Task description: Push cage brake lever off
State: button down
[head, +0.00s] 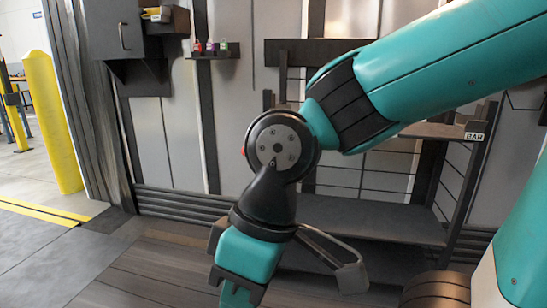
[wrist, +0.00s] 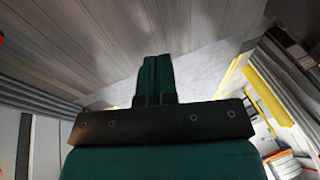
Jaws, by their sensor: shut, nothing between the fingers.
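A dark metal cage (head: 372,218) with shelves and wire sides stands behind my arm, with a "BAR" label on its right post. My arm hides much of its left part. I cannot make out the brake lever for certain. A small red piece (head: 243,151) shows at the left edge of my arm joint, and I cannot tell what it belongs to. My gripper points down at the bottom of the head view, its tips out of frame. In the wrist view my gripper (wrist: 154,60) has its two teal fingers together, with nothing between them.
A yellow post (head: 52,122) and yellow floor stripes (head: 45,211) are at the left. A dark wall box (head: 118,30) and a small shelf with bottles (head: 212,50) hang on the wall. Floor at the lower left (head: 40,262) is clear. Slatted boards (wrist: 100,45) show beyond my fingers.

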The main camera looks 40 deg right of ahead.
jog(key=shift+w+a, duration=0.1)
jog(key=shift+w, duration=0.05)
jog(key=w+d+f+n+t+b, duration=0.1)
jog(key=w+d+f+t+b, duration=0.25)
jog(key=w, duration=0.65)
jog(key=w+d+f+n+t+b, duration=0.25)
jog(key=w+t, duration=0.25)
jog(key=w, duration=0.5)
jog(key=w+d+f+t+b, duration=0.2)
jog(key=w+t+b, duration=0.2)
jog(key=w, duration=0.6)
jog(key=w+d+f+n+t+h+b, duration=0.4)
jog(key=w+d+t+h+b, duration=0.3)
jog(key=d, duration=0.5)
jog(key=s+d+f+n+t+h+b, duration=0.2)
jog(key=d+f+n+t+h, duration=0.1)
jog(key=d+n+t, duration=0.3)
jog(key=d, duration=0.2)
jog(key=shift+d+f+n+h+b, duration=0.3)
jog(key=shift+n+b, duration=0.05)
